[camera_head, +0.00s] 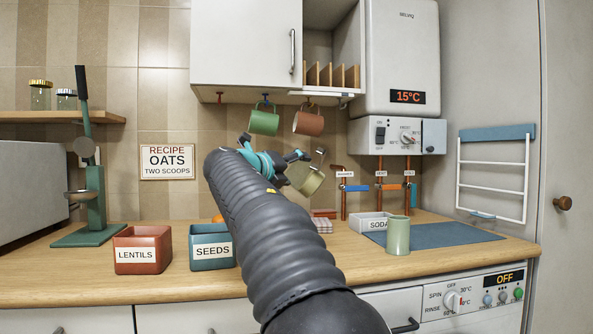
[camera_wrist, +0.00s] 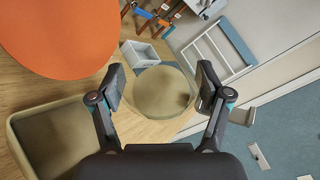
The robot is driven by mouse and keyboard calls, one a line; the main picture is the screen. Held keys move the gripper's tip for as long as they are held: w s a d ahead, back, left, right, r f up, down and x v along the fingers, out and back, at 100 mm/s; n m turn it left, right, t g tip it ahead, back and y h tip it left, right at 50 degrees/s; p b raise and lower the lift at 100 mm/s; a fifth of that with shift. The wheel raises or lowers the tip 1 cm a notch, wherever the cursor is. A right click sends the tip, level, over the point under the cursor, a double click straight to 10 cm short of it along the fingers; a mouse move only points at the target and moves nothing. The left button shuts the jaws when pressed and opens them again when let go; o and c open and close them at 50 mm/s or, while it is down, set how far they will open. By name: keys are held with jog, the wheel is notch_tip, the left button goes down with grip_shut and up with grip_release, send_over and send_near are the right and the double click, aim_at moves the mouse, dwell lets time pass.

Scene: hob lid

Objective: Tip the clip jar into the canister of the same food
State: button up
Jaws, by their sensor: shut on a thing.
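The clip jar (camera_head: 309,181), a yellowish round vessel with what looks like its clip at the top right, hangs tilted in the air in front of the tiled wall. My gripper (camera_head: 291,158) is shut on it. In the wrist view the jar's round translucent form (camera_wrist: 163,92) sits between my two fingers; its contents are hard to make out. The red canister labelled LENTILS (camera_head: 142,250) and the blue canister labelled SEEDS (camera_head: 211,247) stand at the counter's left. A white SODA box (camera_head: 371,222) stands right. A tan open square container (camera_wrist: 45,140) shows lower left in the wrist view.
A green cup (camera_head: 397,236) stands by a blue mat (camera_head: 440,236). Green (camera_head: 264,122) and brown (camera_head: 308,123) mugs hang above the jar. A wall sign (camera_head: 167,162) reads RECIPE OATS TWO SCOOPS. My arm hides the middle counter.

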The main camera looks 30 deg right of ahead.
jog(key=shift+w+a+f+n+h+b, duration=0.1)
jog(key=shift+a+f+n+h+b, duration=0.3)
jog(key=shift+b, duration=0.65)
jog(key=n, duration=0.1)
jog(key=f+n+t+h+b, duration=0.1)
jog(key=a+n+t+b, duration=0.1)
jog(key=n, duration=0.1)
jog(key=shift+w+f+h, duration=0.3)
jog(key=shift+f, duration=0.05)
jog(key=shift+w+a+f+n+t+h+b, duration=0.15)
jog(key=shift+a+n+t+b, duration=0.25)
jog(key=shift+n, duration=0.35)
jog(key=shift+w+a+f+n+t+h+b, duration=0.1)
jog(key=shift+f+n+t+b, duration=0.1)
jog(key=shift+n+t, duration=0.5)
jog(key=shift+w+a+f+n+t+h+b, duration=0.1)
jog(key=shift+w+a+n+t+h+b, duration=0.15)
jog(key=shift+n, duration=0.6)
jog(key=shift+s, duration=0.1)
